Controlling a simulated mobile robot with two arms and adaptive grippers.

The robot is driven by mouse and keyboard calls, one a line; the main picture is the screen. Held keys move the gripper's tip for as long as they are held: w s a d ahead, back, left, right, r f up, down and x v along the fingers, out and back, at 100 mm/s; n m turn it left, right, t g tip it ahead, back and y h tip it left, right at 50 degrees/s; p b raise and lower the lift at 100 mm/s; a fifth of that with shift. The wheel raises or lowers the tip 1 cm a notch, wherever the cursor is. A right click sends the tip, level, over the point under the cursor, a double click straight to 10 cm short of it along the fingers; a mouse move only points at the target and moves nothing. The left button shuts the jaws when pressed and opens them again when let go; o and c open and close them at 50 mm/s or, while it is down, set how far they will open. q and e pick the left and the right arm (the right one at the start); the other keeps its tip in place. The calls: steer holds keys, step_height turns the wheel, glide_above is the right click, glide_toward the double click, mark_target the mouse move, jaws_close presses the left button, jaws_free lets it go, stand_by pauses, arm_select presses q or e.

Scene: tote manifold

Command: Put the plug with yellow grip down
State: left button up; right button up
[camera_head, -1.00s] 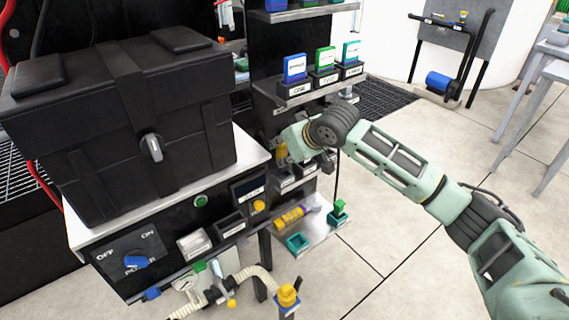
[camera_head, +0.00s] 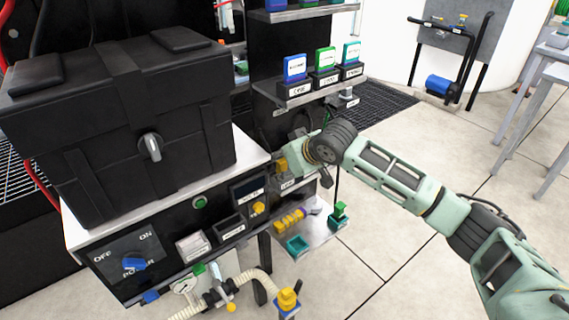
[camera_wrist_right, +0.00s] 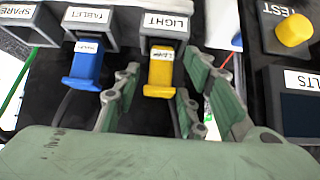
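The plug with yellow grip (camera_wrist_right: 160,78) is at the mouth of the holder labelled LIGHT (camera_wrist_right: 166,22) in the right wrist view. My right gripper (camera_wrist_right: 175,95) is open around it, one finger on each side, with visible gaps between the fingers and the grip. A dark cable runs from the plug toward the gripper's palm. In the head view my right gripper (camera_head: 287,161) is low beside the rack, and its fingertips are partly hidden. How deep the plug sits in the holder cannot be told. My left gripper is out of view.
A plug with blue grip (camera_wrist_right: 85,66) sits beside it at the TABLET holder (camera_wrist_right: 90,19). A yellow TEST knob (camera_wrist_right: 294,29) is at the right. A black case (camera_head: 120,120) stands on the bench; a shelf with coloured boxes (camera_head: 320,75) is above my gripper.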

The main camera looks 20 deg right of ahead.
steer(key=shift+s+r, duration=0.1)
steer(key=shift+r, duration=0.15)
steer(key=p+v, duration=0.2)
steer(key=v, duration=1)
steer(key=s+a+f+g, duration=0.1)
steer(key=s+a+f, duration=0.15)
steer(key=f, duration=0.55)
steer(key=s+a+f, duration=0.2)
steer(key=s+f, duration=0.2)
steer(key=f, duration=0.3)
steer(key=s+a+f+g, duration=0.1)
steer(key=s+a+f, duration=0.15)
steer(key=f, duration=0.55)
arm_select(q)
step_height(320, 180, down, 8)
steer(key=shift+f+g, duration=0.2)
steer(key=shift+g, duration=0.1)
arm_select(e)
steer(key=s+d+f+m+g+h, duration=0.1)
steer(key=s+d+f+g, duration=0.1)
steer(key=s+f, duration=0.6)
steer(key=s+d+f+g+h, duration=0.1)
steer(key=s+d+f, duration=0.1)
steer(key=s+f, duration=0.7)
steer(key=s, duration=0.6)
steer(key=shift+d+m+g+h, duration=0.25)
steer(key=shift+m+g+h, duration=0.15)
steer(key=shift+s, duration=0.1)
